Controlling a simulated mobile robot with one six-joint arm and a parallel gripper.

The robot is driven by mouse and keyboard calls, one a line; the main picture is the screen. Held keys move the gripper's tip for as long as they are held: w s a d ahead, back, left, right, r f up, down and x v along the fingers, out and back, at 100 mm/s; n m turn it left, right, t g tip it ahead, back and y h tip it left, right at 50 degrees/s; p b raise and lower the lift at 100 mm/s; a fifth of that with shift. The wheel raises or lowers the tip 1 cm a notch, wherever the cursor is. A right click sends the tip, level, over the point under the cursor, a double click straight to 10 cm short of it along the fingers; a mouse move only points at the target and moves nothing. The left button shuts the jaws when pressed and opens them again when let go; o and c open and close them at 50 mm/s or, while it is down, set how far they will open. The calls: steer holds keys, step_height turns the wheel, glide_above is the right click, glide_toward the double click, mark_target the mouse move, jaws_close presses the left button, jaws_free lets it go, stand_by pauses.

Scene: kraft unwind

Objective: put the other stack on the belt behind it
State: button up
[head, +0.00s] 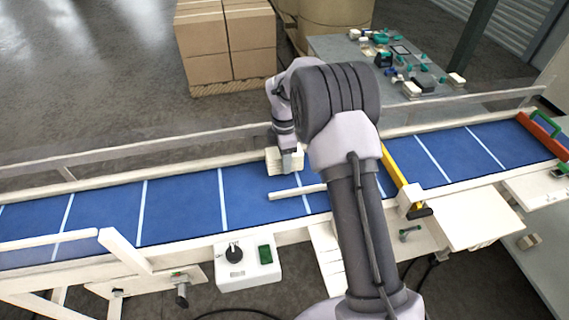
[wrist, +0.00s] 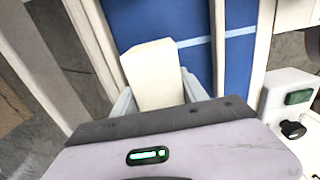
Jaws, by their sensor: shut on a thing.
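A cream stack (head: 274,163) is in my gripper (head: 287,161), which is shut on it near the far edge of the blue belt (head: 180,205). In the wrist view the stack (wrist: 152,75) sits between the two pale fingers, with the belt (wrist: 180,18) beyond it and a pale side rail to its left. I cannot tell whether the stack touches the belt or rail. Another small pale stack (head: 456,79) lies on the grey table (head: 330,45) behind the belt, at its right end.
A pale bar (head: 297,192) lies across the belt near the stack. A yellow bar (head: 396,165) crosses the belt to the right of my arm. A control box (head: 249,262) stands at the near edge. Cardboard boxes (head: 225,40) stand behind. The belt's left part is clear.

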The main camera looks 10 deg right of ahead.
steer(key=shift+f, duration=1.2)
steer(key=shift+f, duration=0.1)
steer(key=o, duration=1.5)
steer(key=shift+c, duration=0.2)
